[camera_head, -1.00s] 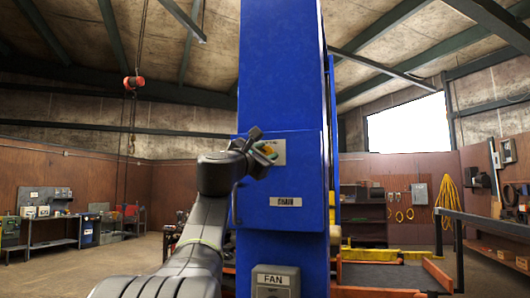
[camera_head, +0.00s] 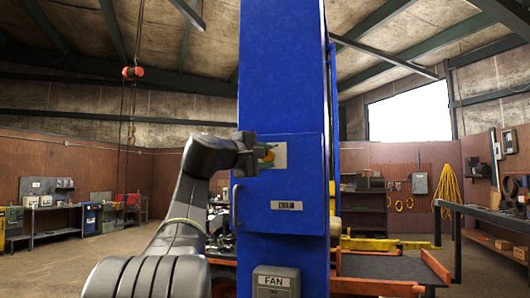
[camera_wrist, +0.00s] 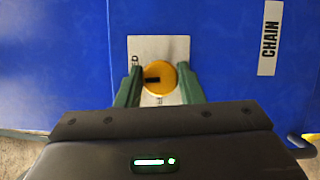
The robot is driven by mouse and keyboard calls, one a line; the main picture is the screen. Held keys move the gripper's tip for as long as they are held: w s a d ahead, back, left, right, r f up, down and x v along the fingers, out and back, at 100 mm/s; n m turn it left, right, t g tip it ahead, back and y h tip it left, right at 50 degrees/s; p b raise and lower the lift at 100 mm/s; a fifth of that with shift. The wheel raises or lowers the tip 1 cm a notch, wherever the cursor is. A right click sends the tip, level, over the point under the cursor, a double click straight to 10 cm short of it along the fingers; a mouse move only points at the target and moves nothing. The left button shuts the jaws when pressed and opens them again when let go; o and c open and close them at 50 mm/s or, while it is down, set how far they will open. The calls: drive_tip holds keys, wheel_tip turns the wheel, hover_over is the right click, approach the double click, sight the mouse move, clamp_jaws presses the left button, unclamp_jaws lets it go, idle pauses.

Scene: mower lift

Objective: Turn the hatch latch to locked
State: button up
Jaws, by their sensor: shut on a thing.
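The hatch latch is a round yellow knob (camera_wrist: 172,84) with a black mark on a pale metal plate (camera_wrist: 148,48). In the wrist view the black mark lies on the knob's left half, toward the left finger. My gripper (camera_wrist: 160,84) is shut on the knob, one green finger on each side. Lettering on the plate is mostly hidden by the left finger. In the head view my gripper (camera_head: 264,157) is at the plate (camera_head: 280,155) on the blue hatch (camera_head: 300,180), and mostly hides the knob.
The hatch is on a tall blue column (camera_head: 280,70). It carries a label (camera_head: 286,205), read as CHAIN (camera_wrist: 270,38) in the wrist view, and a handle (camera_head: 236,208) at its left edge. A grey FAN box (camera_head: 276,282) sits below. Open floor lies left.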

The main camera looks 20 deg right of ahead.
drive_tip(key=shift+m, duration=0.5)
drive_tip(key=o, duration=1)
drive_tip(key=b+v, duration=0.3)
drive_tip(key=v, duration=1)
drive_tip(key=shift+s+a+r, duration=0.2)
drive_tip(key=shift+a, duration=0.15)
drive_tip(key=shift+d, duration=0.1)
